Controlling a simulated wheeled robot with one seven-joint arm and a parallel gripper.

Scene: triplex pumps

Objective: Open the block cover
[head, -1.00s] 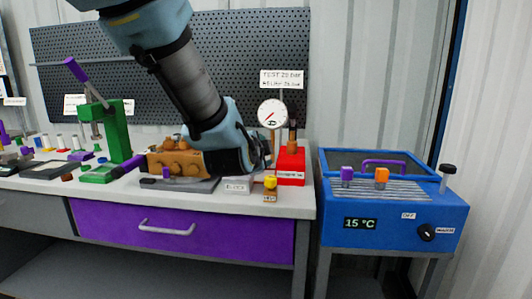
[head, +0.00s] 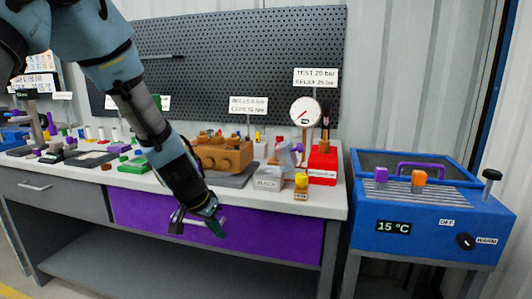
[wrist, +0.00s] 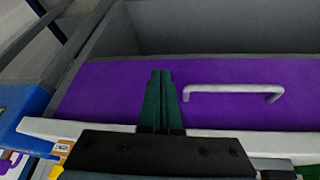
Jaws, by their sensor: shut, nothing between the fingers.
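I cannot tell for sure which part is the block cover. A bronze block (head: 222,155) with round bosses sits on a dark plate on the bench. A pale box (head: 267,184) beside it carries a BLOCK label, with a grey piece above it. A blue unit (head: 425,236) stands at the right, reading 15 °C. Its dark blue-framed panel (head: 455,172) with a purple handle (head: 420,170) lies at the back of its top. My gripper (head: 220,229) is shut and empty, low in front of the purple drawer. Its dark green fingers (wrist: 160,75) are together in the wrist view.
The purple drawer (head: 275,235) has a grey handle (wrist: 235,90) close to my fingers. A gauge (head: 306,113) and a red box (head: 322,163) stand at the bench's right end. Purple and orange knobs and a black-topped post (head: 491,176) stick up from the blue unit.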

